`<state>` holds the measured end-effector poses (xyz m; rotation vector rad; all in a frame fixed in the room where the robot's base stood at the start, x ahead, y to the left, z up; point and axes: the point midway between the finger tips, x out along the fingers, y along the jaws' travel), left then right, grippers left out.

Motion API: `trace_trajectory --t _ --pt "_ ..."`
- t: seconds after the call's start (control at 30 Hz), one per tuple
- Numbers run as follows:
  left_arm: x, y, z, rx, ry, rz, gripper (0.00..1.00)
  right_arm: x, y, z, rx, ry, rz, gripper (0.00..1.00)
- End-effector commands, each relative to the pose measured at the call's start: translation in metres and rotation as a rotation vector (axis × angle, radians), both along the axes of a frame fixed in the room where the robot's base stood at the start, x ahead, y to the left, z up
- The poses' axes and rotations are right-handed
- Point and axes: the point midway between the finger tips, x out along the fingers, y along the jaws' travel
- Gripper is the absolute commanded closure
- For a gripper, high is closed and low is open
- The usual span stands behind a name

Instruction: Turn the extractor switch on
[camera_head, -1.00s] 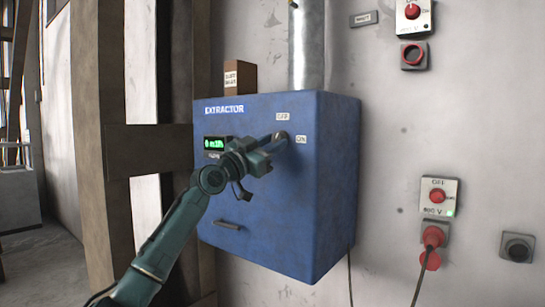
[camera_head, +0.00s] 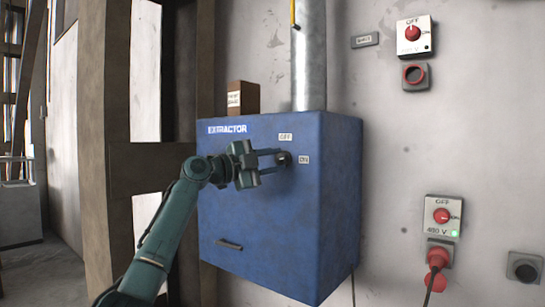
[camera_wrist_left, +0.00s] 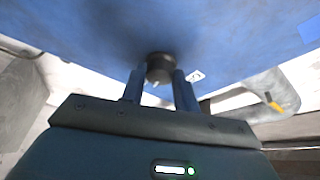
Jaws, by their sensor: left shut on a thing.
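The extractor is a blue wall box (camera_head: 300,230) with white EXTRACTOR lettering. Its switch is a dark round knob (camera_head: 284,158) on the front, with an OFF label (camera_head: 285,137) above and an ON label (camera_head: 304,160) to the right. My left gripper (camera_head: 279,158) comes from the left and is shut on the knob. In the left wrist view the knob (camera_wrist_left: 160,67) sits at the tips of the two fingers (camera_wrist_left: 159,85). Which label the knob points to cannot be told. My right gripper is not in view.
A metal duct (camera_head: 309,60) rises from the box top, beside a brown block (camera_head: 243,98). To the right, the wall carries a red OFF switch (camera_head: 413,34) and a 480 V switch (camera_head: 442,216) with a green light and red plug (camera_head: 438,256). Wooden beams stand left.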

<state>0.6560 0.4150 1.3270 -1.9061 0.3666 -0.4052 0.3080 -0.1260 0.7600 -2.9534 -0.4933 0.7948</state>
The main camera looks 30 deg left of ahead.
Motion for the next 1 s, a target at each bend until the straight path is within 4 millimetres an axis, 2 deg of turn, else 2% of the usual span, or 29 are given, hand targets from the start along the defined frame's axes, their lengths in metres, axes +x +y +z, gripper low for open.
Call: trace_trajectory --t 0.13,0.4,0.97,1.0 --pt "0.0002 0.0004 0.0039 0.090 -0.007 0.001 0.93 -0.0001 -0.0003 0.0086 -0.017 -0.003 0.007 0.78" --pt "0.0002 0.0006 0.0034 0.194 -0.015 0.002 0.93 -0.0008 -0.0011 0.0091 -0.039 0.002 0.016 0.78" --pt "0.0002 0.0005 0.0025 0.225 -0.018 0.002 0.93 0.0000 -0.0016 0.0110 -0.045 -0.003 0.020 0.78" --pt "0.0002 0.0005 0.0025 0.225 -0.018 0.002 0.68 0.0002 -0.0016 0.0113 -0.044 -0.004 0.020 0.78"
